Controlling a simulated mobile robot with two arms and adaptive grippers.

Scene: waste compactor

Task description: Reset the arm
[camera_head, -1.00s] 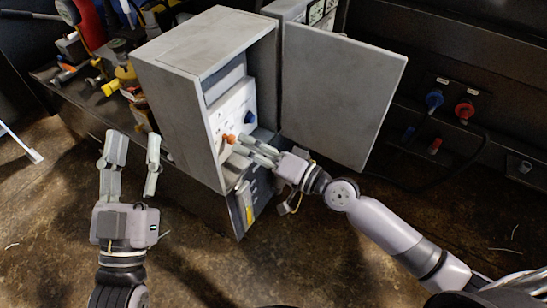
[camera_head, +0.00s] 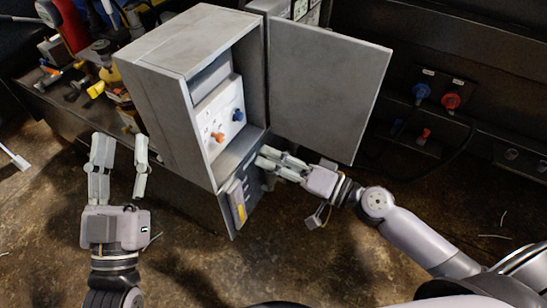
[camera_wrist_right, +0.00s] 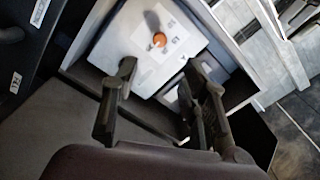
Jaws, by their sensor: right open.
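A grey metal cabinet (camera_head: 160,95) stands open, its door (camera_head: 328,90) swung out to the right. Inside is a white panel (camera_head: 207,118) with an orange knob (camera_head: 217,137) and a blue knob (camera_head: 238,115). My right gripper (camera_head: 264,157) is open and empty at the lower front of the cabinet, apart from the orange knob. In the right wrist view its two fingers (camera_wrist_right: 158,85) are spread, with the orange knob (camera_wrist_right: 159,40) beyond them. My left gripper (camera_head: 122,140) is open and empty, left of the cabinet.
A cluttered workbench (camera_head: 60,95) with tools stands at the back left. A dark wall at right carries a blue connector (camera_head: 421,91) and a red connector (camera_head: 451,101). The open door stands close behind my right arm. The brown floor in front is clear.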

